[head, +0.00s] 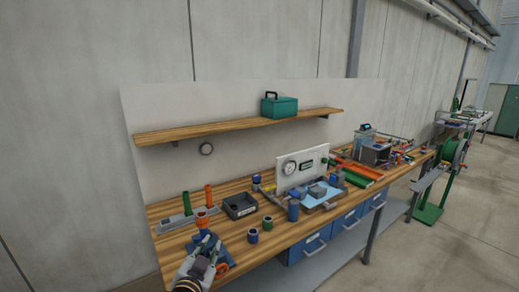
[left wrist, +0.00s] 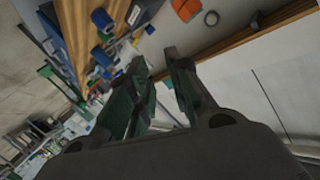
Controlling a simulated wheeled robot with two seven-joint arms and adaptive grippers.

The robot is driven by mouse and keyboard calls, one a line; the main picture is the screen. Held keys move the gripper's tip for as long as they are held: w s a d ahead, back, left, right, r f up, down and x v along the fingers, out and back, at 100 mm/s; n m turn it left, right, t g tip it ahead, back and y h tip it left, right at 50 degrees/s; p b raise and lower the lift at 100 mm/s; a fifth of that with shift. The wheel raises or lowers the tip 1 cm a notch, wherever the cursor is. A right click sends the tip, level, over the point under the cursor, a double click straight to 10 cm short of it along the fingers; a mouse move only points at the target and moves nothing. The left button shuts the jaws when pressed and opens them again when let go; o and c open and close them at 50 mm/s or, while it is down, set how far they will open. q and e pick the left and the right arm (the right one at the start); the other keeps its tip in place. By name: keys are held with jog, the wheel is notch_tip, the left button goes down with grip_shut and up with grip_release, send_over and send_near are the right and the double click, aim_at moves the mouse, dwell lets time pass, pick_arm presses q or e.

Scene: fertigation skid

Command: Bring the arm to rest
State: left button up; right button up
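My left gripper (head: 210,243) is at the near left end of the wooden workbench (head: 222,216), over or just in front of its edge. In the left wrist view, the left gripper (left wrist: 155,62) has its two dark fingers with green pads apart, with a gap and nothing seen between them. How high it is above the bench top is hard to tell. Part of a blue item (head: 226,256) shows beside and behind it. My right gripper is not in view.
A dark open bin (head: 239,206), blue and green cups (head: 253,236) and a rack with orange and green tubes (head: 180,219) stand close to the left gripper. A gauge panel (head: 302,168) is mid-bench. A shelf (head: 220,127) with a green box (head: 279,107) is above.

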pick_arm(q)
jog(key=s+a+f+n+g, duration=0.1)
jog(key=s+a+f+g, duration=0.25)
jog(key=s+f, duration=0.35)
jog(key=s+a+f+n+g+y, duration=0.1)
jog(key=s+a+f+n+g, duration=0.1)
jog(key=s+f+g, duration=0.45)
jog(key=s+a+f+n+g, duration=0.1)
jog(key=s+a+f+g, duration=0.1)
jog(key=s+f, duration=0.6)
jog(key=s+f+g, duration=0.2)
jog(key=s+f, duration=0.1)
jog(key=f, duration=2.9)
jog(key=s+a+f, duration=0.2)
jog(key=s+f, duration=0.8)
jog(key=s, duration=0.1)
jog(key=s+a+f, duration=0.2)
jog(key=s+f, duration=0.8)
jog(key=s, duration=0.1)
jog(key=shift+s+a+g, duration=0.2)
jog(key=shift+g, duration=0.2)
